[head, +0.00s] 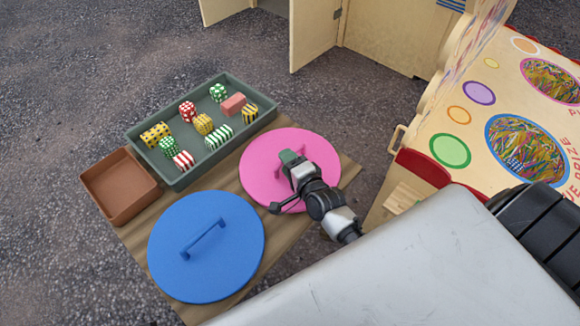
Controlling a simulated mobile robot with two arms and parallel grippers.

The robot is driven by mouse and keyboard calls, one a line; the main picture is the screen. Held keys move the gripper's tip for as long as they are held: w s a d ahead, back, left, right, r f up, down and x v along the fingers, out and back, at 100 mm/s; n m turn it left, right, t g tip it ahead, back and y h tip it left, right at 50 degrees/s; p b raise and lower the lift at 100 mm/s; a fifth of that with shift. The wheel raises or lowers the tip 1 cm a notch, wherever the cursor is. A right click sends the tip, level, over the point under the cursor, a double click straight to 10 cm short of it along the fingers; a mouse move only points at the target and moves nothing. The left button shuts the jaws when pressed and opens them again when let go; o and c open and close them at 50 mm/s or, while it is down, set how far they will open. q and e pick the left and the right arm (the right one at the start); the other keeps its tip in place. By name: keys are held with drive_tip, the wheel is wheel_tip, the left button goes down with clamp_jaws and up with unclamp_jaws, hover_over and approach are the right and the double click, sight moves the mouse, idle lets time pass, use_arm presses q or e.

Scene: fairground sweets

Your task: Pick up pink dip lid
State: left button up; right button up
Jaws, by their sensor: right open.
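The pink dip lid (259,170) is a round flat disc lying on a wooden board, at the middle of the head view. My right gripper (288,180) is over it, coming in from the lower right, with its jaws open. The gripper and wrist cover the lid's centre and right part, so most of its handle is hidden. I cannot tell whether the fingers touch the lid. My left gripper is not in view.
A blue lid (185,270) with a bar handle lies at the lower left. A brown tray (120,215) and a grey-green tray (162,174) with several striped and dotted sweets stand beyond. A painted wooden stall (462,118) stands at right. The wooden board (147,247) shows between.

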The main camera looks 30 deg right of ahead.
clamp_jaws()
drive_tip(key=shift+r, duration=0.2)
idle(0.4)
